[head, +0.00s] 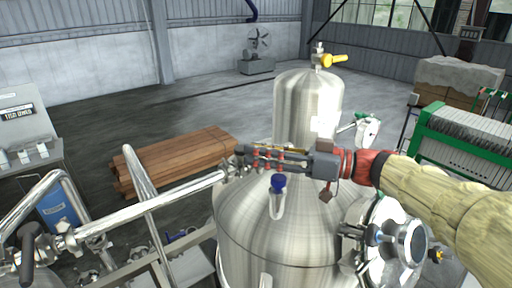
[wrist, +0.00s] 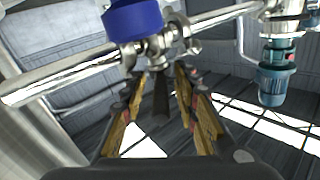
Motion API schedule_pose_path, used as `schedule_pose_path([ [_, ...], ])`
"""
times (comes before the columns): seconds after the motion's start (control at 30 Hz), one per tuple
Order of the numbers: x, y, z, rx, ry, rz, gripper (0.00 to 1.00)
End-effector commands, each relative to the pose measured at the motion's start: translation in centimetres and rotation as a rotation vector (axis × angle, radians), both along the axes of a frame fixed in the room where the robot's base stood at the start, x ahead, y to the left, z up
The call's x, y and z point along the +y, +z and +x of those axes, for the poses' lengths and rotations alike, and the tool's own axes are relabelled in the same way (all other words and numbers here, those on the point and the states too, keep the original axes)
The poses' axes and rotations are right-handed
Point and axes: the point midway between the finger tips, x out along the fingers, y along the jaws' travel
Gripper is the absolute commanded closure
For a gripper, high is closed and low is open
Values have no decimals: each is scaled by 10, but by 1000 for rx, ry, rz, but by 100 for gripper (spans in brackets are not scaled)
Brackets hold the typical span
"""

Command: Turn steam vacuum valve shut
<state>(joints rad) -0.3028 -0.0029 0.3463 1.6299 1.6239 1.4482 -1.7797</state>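No label reading steam vacuum valve can be made out. A metal valve fitting (wrist: 160,45) on a steel pipe (head: 185,190) is at the top of the wrist view. A dark lever-like piece (wrist: 161,97) hangs below it, between my fingers in the picture. Contact with it cannot be told. My gripper (head: 243,155) reaches left over the large steel tank (head: 290,235), beside the pipe's end. In the wrist view my gripper (wrist: 161,76) has its two yellow-padded fingers apart. In the head view, the fingers partly hide the fitting.
A blue knob (head: 278,183) stands on the tank just below my fingers and also shows in the wrist view (wrist: 132,18). A taller steel vessel (head: 308,105) with a yellow-handled valve (head: 333,60) stands behind. Wooden planks (head: 175,160) lie on the floor. Open floor lies farther back.

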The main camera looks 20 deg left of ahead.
Motion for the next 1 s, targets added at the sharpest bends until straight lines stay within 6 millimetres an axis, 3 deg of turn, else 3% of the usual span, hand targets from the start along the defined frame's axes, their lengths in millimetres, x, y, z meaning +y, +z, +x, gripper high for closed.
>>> schedule_pose_path([
  [0.4, 9, -1, -2, 0, -1, -1, 70],
  [0.9, 9, 0, -1, -1, -1, 0, 99],
  [1.0, 9, 0, -2, -1, -1, 0, 100],
])
